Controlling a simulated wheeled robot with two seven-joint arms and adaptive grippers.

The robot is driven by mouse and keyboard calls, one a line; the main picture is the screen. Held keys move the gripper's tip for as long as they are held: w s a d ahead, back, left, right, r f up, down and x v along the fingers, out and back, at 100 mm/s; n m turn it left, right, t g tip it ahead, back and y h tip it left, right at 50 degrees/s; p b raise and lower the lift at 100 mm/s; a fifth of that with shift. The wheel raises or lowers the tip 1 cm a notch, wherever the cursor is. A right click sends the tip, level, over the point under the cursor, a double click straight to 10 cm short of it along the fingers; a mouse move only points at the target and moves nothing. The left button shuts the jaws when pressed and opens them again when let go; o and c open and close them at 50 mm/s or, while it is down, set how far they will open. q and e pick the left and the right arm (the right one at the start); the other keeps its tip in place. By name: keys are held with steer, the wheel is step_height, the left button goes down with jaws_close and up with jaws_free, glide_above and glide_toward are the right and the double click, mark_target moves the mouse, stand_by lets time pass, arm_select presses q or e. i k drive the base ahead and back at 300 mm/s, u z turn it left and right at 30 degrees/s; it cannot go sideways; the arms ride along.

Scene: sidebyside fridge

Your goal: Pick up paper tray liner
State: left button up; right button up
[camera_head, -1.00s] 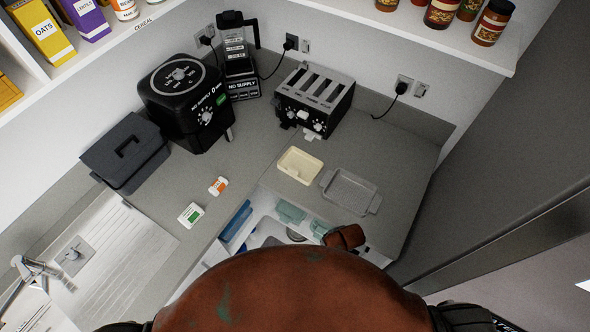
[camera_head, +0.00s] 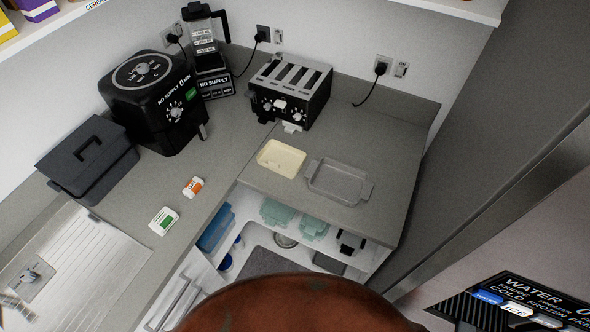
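I cannot tell for certain which thing is the paper tray liner. A shallow cream tray-shaped piece (camera_head: 281,158) lies on the grey counter in front of the toaster, at the middle of the head view. A grey, shallow rectangular tray with end handles (camera_head: 340,182) sits just to its right, very close to it. Both look empty. Neither of my grippers shows in the head view. A large, rounded red-brown surface (camera_head: 300,308) fills the bottom middle and hides whatever lies below it; I cannot tell what it is.
A black toaster (camera_head: 291,92), air fryer (camera_head: 155,105) and blender (camera_head: 208,60) stand along the back. A dark lidded bin (camera_head: 88,160) and two small packets are left. Open shelving (camera_head: 232,262) lies under the counter. A labelled dispenser panel (camera_head: 515,303) is lower right.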

mark_target(284, 160)
steer(key=z, duration=0.5)
steer(key=k, duration=1.15)
steer(key=u, duration=0.2)
steer(key=i, duration=0.65)
steer(key=u, duration=1)
steer(key=i, duration=0.95)
steer(key=u, duration=0.05)
